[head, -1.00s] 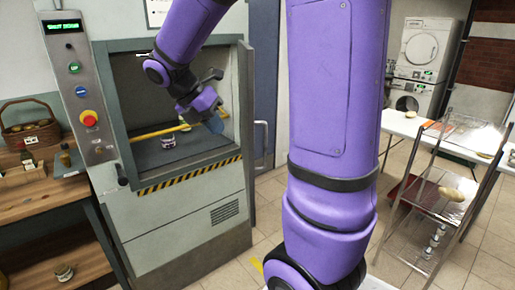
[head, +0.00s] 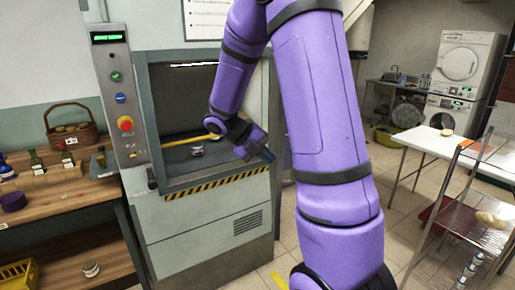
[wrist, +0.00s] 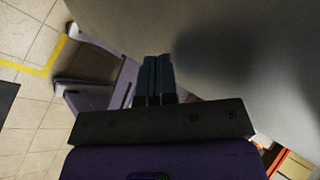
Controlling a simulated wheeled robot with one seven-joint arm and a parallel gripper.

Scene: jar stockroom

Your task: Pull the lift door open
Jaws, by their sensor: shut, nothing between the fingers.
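The lift (head: 205,222) is a grey cabinet with a dark-framed opening and a yellow-black striped lower edge (head: 215,183). A small jar (head: 197,151) stands inside, and a yellow bar or stripe (head: 185,142) crosses the opening. I cannot tell from these views where the door panel stands. No door handle shows clearly; my arm covers the lift's right side. My gripper (head: 268,156) is at the lower right of the opening, pointing down and right. In the wrist view its dark fingers (wrist: 157,77) are shut and empty, beside a plain grey surface (wrist: 245,50).
A control panel (head: 120,105) with a red button flanks the opening's left. A wooden bench (head: 65,198) with a basket (head: 70,138) stands further left. On the right are a wire rack (head: 450,215), a white table (head: 425,140) and stacked washing machines (head: 465,75). Tiled floor shows between.

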